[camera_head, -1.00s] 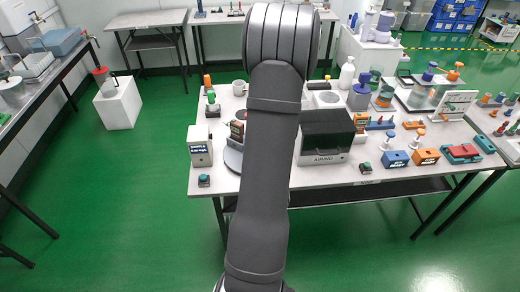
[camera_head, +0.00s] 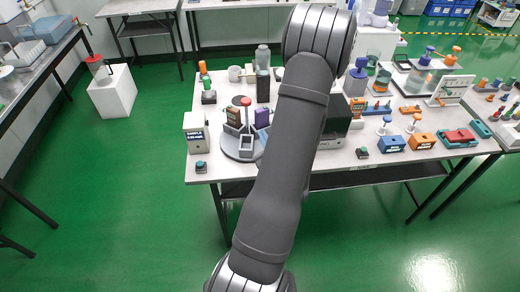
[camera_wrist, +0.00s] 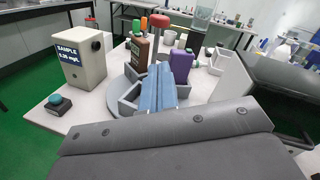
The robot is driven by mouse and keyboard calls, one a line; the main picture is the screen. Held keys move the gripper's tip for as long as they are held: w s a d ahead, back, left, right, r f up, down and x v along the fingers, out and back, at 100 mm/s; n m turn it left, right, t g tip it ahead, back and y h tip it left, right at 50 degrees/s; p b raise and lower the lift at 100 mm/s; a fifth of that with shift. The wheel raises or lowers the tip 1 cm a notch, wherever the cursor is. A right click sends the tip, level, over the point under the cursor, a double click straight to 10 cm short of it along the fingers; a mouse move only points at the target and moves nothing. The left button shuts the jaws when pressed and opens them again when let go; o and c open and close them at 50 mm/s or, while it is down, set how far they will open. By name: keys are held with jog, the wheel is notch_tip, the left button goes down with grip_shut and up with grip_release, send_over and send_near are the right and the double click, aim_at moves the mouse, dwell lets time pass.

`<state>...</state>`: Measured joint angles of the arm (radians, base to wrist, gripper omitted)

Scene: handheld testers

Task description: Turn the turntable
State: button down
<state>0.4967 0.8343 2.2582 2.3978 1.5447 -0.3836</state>
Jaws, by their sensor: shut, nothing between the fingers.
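The turntable is a grey disc (camera_head: 230,150) on the left part of the bench in the head view. It carries grey open bins, a brown bottle (camera_head: 234,116), a purple bottle (camera_head: 262,118) and a central post with a red knob (camera_head: 246,101). In the wrist view its rim (camera_wrist: 114,104) shows left of my gripper (camera_wrist: 160,70). The blue-grey fingers are shut and empty, in front of the red knob (camera_wrist: 168,37), between the brown bottle (camera_wrist: 139,55) and the purple bottle (camera_wrist: 181,66). I cannot tell whether they touch anything.
A beige sample meter (camera_head: 196,133) stands left of the turntable, with a small button box (camera_head: 201,167) in front. A dark-fronted box (camera_head: 336,118) stands to the right, partly behind my arm. A white mug (camera_head: 234,73) and a clear bottle (camera_head: 263,57) stand behind.

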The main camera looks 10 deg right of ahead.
jog(key=s+d+f+n+g+y, duration=0.25)
jog(key=d+f+n, duration=0.3)
jog(key=n, duration=0.35)
jog(key=s+d+f+n+g+y, duration=0.1)
jog(key=s+d+f+n+y, duration=0.1)
jog(key=d+f+n+y, duration=0.5)
jog(key=w+a+h, duration=0.1)
jog(key=w+a, duration=0.1)
jog(key=a, duration=0.1)
jog(key=w+a+n+h, duration=0.1)
jog(key=w+a, duration=0.2)
jog(key=w+a+r+h, duration=0.1)
jog(key=w+a, duration=0.2)
jog(key=shift+a+n+t, duration=0.25)
jog(key=shift+n, duration=0.15)
jog(key=shift+a, duration=1.2)
jog(key=shift+w+a, duration=0.15)
jog(key=shift+a, duration=0.5)
jog(key=shift+a, duration=0.15)
